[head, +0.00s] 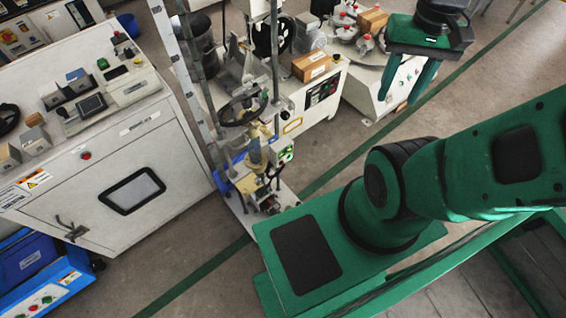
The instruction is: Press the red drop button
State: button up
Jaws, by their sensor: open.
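My gripper (399,98) is at the upper right, fingers pointing down and spread apart, with nothing between them. It is in front of a white machine and well to the right of the tall test stand (190,80). A small control box (286,155) with a green button is on the stand; I cannot make out a red button on it. A panel at the lower left (45,305) has red and green buttons. I cannot tell which is the drop button. My gripper touches none of them.
The white cabinet (185,165) and a white bench (300,120) flank the stand. A round table (352,45) with red-topped items is behind. Open floor (340,150) with a green line lies between the stand and my arm.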

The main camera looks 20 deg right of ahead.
grip_shut()
dwell(1.5)
